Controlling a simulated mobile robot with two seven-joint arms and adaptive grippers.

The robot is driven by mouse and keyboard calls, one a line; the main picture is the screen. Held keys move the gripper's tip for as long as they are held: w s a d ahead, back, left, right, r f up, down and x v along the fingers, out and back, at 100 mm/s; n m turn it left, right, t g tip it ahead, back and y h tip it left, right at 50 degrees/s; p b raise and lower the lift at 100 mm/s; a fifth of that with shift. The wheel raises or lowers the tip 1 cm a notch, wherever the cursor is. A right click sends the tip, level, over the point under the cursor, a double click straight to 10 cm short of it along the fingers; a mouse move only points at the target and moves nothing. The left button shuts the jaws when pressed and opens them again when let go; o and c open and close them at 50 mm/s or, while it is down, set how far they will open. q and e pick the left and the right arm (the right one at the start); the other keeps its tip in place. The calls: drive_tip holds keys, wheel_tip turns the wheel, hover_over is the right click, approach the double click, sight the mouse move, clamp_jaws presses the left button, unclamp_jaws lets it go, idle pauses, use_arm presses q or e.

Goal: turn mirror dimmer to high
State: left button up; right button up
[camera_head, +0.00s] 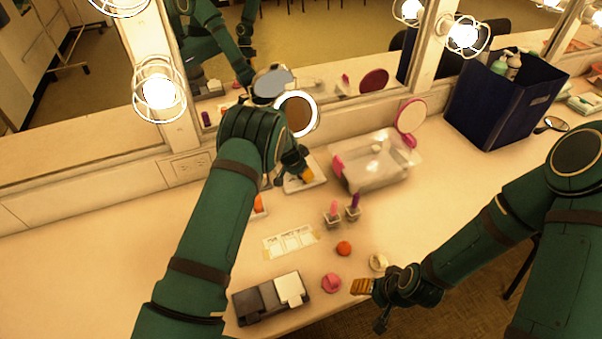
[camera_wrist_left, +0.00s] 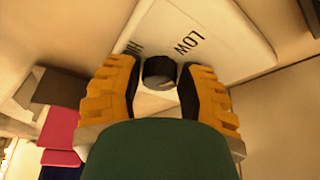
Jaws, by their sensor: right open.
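The dimmer is a white box (camera_head: 306,186) on the counter below the mirror; in the left wrist view its face (camera_wrist_left: 205,30) carries the word LOW and a second label partly hidden by a finger. In the head view my left gripper (camera_head: 304,174) reaches down over the box and hides the knob. My right gripper (camera_head: 366,287) is open and empty near the counter's front edge.
A clear bin (camera_head: 378,170) and a round pink mirror (camera_head: 411,116) stand right of the dimmer. A navy caddy (camera_head: 500,105) stands back right.

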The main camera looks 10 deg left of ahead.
use_arm(q)
clamp_jaws()
drive_tip(key=shift+n, duration=0.4)
drive_tip(key=shift+d+n+t+y, duration=0.1)
drive_tip(key=shift+n+t+y, duration=0.25)
drive_tip(key=shift+n, duration=0.55)
drive_tip(key=n+y, duration=0.2)
drive_tip(key=n, duration=0.3)
drive_tip(key=shift+d, duration=0.15)
drive_tip(key=shift+f+n+y+b, duration=0.1)
drive_tip(key=shift+n+y+b, duration=0.85)
drive_tip(key=shift+n, duration=1.45)
drive_tip(key=shift+g, duration=0.45)
drive_tip(key=o, duration=0.6)
unclamp_jaws()
drive_tip(key=shift+o, duration=0.2)
